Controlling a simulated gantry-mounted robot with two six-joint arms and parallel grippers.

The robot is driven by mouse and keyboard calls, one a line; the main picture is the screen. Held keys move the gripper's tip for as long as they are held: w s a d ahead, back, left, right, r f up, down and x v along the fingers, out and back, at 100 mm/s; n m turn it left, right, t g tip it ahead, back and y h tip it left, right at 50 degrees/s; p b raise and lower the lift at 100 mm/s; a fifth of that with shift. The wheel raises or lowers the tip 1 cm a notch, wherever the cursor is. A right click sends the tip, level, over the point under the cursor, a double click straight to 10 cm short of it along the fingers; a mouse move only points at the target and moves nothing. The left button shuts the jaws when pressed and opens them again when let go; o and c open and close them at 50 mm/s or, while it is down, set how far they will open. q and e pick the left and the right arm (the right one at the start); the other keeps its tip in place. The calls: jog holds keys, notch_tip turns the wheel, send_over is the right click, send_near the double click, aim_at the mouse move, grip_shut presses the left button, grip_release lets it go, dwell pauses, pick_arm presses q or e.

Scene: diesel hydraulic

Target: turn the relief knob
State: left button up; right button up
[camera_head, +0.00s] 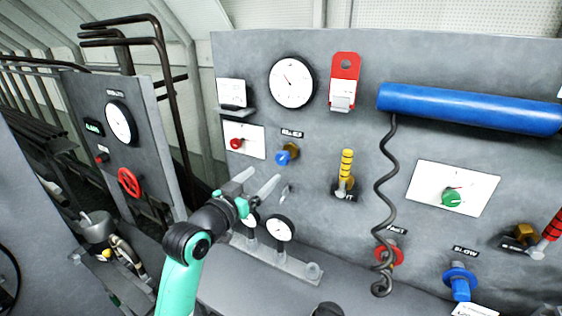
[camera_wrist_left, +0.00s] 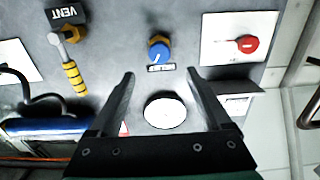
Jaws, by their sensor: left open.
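A small blue knob (camera_head: 287,154) on a brass-coloured base sits on the grey upright panel, under a small label too blurred to read; I take it for the relief knob. In the left wrist view the blue knob (camera_wrist_left: 158,53) shows upside down, just past the fingertips and roughly centred between them. It carries a thin white pointer line. My left gripper (camera_head: 264,177) is open and empty, below and slightly left of the knob in the head view, apart from it. Its two fingers also show in the left wrist view (camera_wrist_left: 160,74). My right gripper is not seen.
A red knob (camera_head: 237,143) on a white plate is left of the blue knob. A yellow-handled vent lever (camera_head: 346,170) is to its right. A large gauge (camera_head: 292,82) is above. A coiled black cable (camera_head: 384,190) hangs further right.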

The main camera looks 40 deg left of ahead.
aim_at(281, 159)
pick_arm(q)
jog(key=b+x, duration=0.5)
jog(key=x, duration=0.4)
jog(key=shift+w+r, duration=0.15)
jog(key=shift+w, duration=0.2)
jog(key=shift+w+a, duration=0.2)
jog(key=shift+w, duration=0.5)
grip_shut()
jog(key=shift+m, duration=0.3)
